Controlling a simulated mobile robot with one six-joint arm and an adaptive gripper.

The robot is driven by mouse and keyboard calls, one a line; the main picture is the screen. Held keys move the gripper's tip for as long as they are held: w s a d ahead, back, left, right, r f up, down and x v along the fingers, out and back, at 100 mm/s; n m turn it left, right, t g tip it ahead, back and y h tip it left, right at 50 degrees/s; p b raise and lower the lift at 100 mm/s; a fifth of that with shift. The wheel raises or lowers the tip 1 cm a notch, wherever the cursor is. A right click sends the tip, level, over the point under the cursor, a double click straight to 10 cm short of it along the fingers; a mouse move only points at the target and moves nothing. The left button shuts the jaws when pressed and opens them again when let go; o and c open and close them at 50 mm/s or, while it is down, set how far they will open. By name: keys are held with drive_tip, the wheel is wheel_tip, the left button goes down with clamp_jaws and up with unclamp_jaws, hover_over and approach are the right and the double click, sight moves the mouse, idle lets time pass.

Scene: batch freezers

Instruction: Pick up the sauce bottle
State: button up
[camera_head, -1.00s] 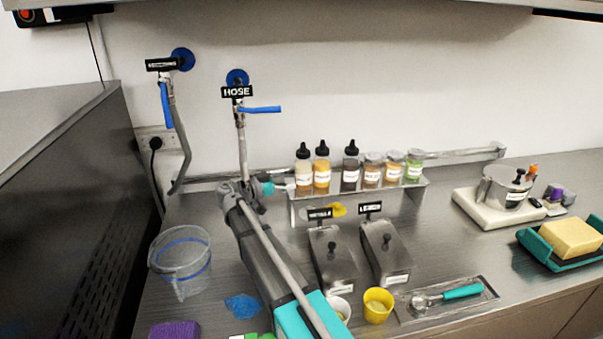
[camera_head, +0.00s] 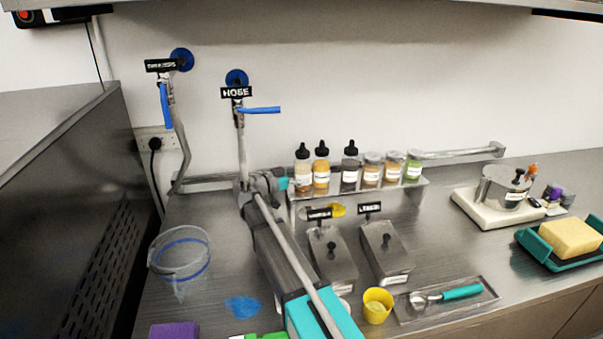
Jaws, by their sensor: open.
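Three squeeze bottles with black caps stand upright on a raised metal shelf (camera_head: 440,184) along the back wall: a pale one at the left (camera_head: 303,178), a yellow-orange one (camera_head: 321,178) and a dark brown one (camera_head: 350,175). Their labels are too small to read, so I cannot tell which is the sauce bottle. My gripper (camera_head: 285,184) is at the left end of the shelf, just left of the pale bottle. It is open and holds nothing. Its fingers are small in view, and whether they touch the bottle is unclear.
Several lidded jars (camera_head: 393,172) stand right of the bottles. Two metal lidded bins (camera_head: 385,252), a yellow cup (camera_head: 377,306) and a scoop tray (camera_head: 478,306) are in front. A clear bucket (camera_head: 180,258) stands left. A hose pipe (camera_head: 241,145) rises behind my arm.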

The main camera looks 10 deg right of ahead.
drive_tip(key=shift+w+d, duration=0.15)
drive_tip(key=shift+d, duration=0.3)
drive_tip(key=c, duration=1)
drive_tip(key=shift+o, duration=0.2)
drive_tip(key=shift+r, duration=0.1)
drive_tip(key=shift+r+p, duration=0.9)
drive_tip(key=shift+p, duration=0.1)
drive_tip(key=s, duration=1.8)
drive_tip(key=shift+f, duration=0.25)
